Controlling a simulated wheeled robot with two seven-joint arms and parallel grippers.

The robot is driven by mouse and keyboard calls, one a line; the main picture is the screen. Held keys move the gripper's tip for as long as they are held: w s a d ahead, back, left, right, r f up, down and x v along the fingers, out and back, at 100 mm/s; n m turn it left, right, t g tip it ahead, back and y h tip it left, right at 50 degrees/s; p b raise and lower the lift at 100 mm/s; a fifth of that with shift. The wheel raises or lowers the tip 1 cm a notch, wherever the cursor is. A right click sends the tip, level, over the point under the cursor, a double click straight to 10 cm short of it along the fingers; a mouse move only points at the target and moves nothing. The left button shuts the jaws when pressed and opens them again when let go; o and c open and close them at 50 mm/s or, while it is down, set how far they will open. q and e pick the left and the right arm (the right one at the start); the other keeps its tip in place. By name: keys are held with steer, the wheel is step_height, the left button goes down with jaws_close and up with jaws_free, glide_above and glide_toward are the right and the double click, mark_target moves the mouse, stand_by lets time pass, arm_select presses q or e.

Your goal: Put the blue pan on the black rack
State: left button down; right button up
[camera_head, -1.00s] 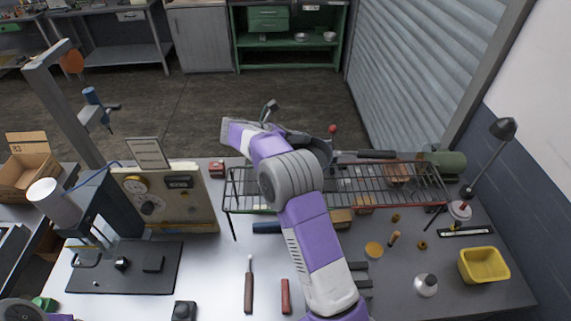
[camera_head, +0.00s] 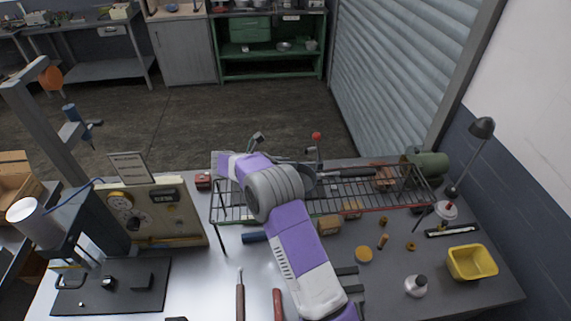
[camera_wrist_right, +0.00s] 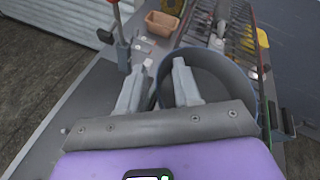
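The blue pan (camera_wrist_right: 208,70) shows in the right wrist view as a round, deep vessel with a blue-grey rim and a dark inside. In the head view the pan (camera_head: 309,177) is mostly hidden behind my right arm, and its dark handle points right over the black rack. The black wire rack (camera_head: 395,195) stands along the table's back edge. Whether the pan rests fully on its wires is hidden. My right gripper (camera_wrist_right: 162,68) has its fingers apart, one outside the pan's near wall and one inside, with the rim between them. My left gripper is not in view.
A red-knobbed device (camera_head: 316,137) stands behind the rack. A desk lamp (camera_head: 481,128) and a yellow bin (camera_head: 471,262) are at the right. A press (camera_head: 85,235) is at the left. Small parts and hand tools lie on the table in front of the rack.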

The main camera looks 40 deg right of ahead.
steer(key=v, duration=0.7)
steer(key=shift+w+a+r, duration=0.1)
steer(key=shift+a+r, duration=0.05)
steer(key=shift+a, duration=0.1)
stand_by(0.5)
